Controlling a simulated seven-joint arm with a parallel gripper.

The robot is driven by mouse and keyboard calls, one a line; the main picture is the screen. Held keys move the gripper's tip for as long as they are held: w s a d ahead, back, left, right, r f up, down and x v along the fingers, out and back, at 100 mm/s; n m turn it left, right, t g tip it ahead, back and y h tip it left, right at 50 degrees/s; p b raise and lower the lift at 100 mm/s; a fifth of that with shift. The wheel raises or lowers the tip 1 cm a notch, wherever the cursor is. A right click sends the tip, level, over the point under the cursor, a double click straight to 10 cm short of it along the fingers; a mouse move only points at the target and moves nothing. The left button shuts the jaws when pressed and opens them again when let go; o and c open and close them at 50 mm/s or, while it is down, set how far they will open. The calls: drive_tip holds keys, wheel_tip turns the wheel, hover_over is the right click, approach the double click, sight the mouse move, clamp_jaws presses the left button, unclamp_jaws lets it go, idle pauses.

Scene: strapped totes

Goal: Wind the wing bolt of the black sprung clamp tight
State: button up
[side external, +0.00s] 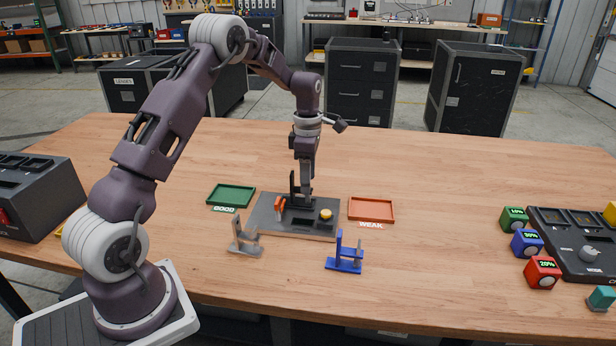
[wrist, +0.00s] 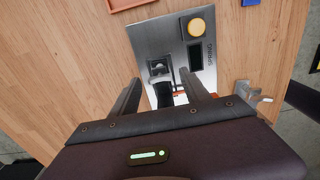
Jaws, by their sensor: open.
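The black clamp (side external: 293,188) stands upright on the grey metal plate (side external: 262,218), at its back edge. My gripper (side external: 306,192) points down at the clamp from above, beside its upright. In the wrist view my gripper (wrist: 162,78) has its two fingers spread. Between and beyond them are a dark part of the clamp (wrist: 163,95) and a small grey fitting. I cannot tell whether the fingers touch the clamp. The wing bolt is not clearly visible, being small and partly hidden by the fingers.
The plate also bears an orange part (side external: 280,206) and a yellow button (side external: 326,214). A green tray (side external: 210,196) labelled GOOD is left, an orange-red tray (side external: 352,212) labelled WEAK right. A grey clamp (side external: 245,244) and a blue clamp (side external: 345,263) stand in front.

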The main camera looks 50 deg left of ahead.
clamp_jaws()
